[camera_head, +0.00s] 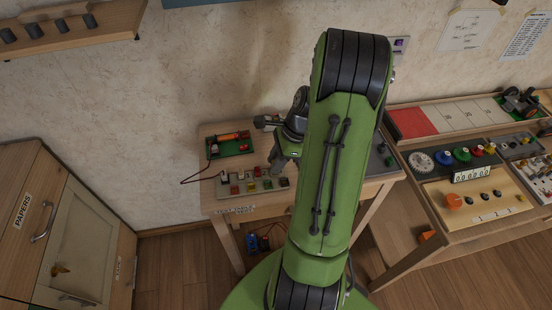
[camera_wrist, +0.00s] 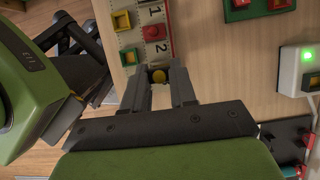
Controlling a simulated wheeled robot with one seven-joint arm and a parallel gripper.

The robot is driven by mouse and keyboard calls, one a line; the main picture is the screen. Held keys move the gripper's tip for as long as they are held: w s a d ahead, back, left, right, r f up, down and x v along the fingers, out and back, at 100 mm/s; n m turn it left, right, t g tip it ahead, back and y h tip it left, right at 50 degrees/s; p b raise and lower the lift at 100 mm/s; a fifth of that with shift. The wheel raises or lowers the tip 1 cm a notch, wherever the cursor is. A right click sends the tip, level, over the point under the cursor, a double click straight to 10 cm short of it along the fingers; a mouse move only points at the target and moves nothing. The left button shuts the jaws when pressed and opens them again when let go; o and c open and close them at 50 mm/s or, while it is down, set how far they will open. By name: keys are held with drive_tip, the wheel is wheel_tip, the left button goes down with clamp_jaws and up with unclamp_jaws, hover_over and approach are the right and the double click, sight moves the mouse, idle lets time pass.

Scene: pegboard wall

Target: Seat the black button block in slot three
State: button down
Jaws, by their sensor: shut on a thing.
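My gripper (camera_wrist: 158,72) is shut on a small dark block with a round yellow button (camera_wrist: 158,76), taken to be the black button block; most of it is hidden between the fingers. The pale slot strip (camera_wrist: 148,12) carries printed numbers 1 and 2 at the top of the wrist view. A red block (camera_wrist: 154,33) sits beside the 2, and the fingers are just below it in the picture. Slot three cannot be made out. In the head view my gripper (camera_head: 282,158) is above the back of the slot strip (camera_head: 222,192), partly hidden by my arm.
Yellow-and-green blocks (camera_wrist: 121,20) sit along the strip's left side. A green board (camera_head: 230,146) with coloured parts lies behind the strip. A white box with a green light (camera_wrist: 300,70) is at the right. Bare wooden tabletop (camera_wrist: 225,60) lies between.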

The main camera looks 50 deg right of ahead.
drive_tip(key=shift+f+b, duration=0.45)
drive_tip(key=shift+f, duration=0.15)
drive_tip(key=c, duration=0.8)
unclamp_jaws()
drive_tip(key=shift+r, duration=0.1)
wheel_tip(320, 180, up, 5)
drive_tip(key=p, duration=0.5)
drive_tip(key=shift+a, duration=0.1)
